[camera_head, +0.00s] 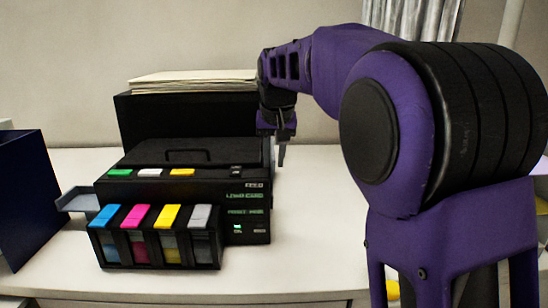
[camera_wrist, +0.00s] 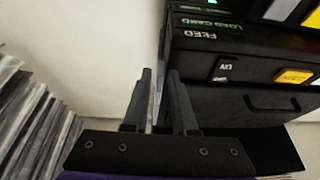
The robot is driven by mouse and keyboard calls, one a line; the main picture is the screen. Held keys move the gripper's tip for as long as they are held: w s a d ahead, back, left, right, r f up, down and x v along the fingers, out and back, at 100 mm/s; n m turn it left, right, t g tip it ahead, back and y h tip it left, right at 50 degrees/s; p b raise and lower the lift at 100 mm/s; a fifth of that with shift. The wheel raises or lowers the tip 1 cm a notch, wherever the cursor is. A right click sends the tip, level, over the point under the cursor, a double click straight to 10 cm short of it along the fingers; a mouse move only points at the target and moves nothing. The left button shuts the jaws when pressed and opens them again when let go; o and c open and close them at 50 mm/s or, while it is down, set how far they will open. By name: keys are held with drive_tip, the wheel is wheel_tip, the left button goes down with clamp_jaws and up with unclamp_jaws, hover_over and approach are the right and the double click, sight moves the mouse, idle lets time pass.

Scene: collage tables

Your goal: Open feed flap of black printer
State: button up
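The black printer (camera_head: 190,190) stands on the white table, with green, white and yellow buttons on top and a handle behind them. My gripper (camera_head: 281,150) points down at the printer's right rear side. In the wrist view the printer (camera_wrist: 235,70) appears upside down, with FEED and LOAD CARD labels on its panel. My gripper (camera_wrist: 160,73) has its two fingers apart with a narrow gap, beside the printer's edge. A thin pale strip shows between the fingers; I cannot tell whether it is part of the printer. I cannot make out the feed flap clearly.
Cyan, magenta, yellow and grey cartridges (camera_head: 155,240) sit at the printer's front. A grey tray (camera_head: 76,200) juts out left, near a dark blue panel (camera_head: 30,200). Paper (camera_head: 190,80) lies on a black box behind. The table (camera_head: 318,220) is clear right of the printer.

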clamp_jaws()
idle(1.1)
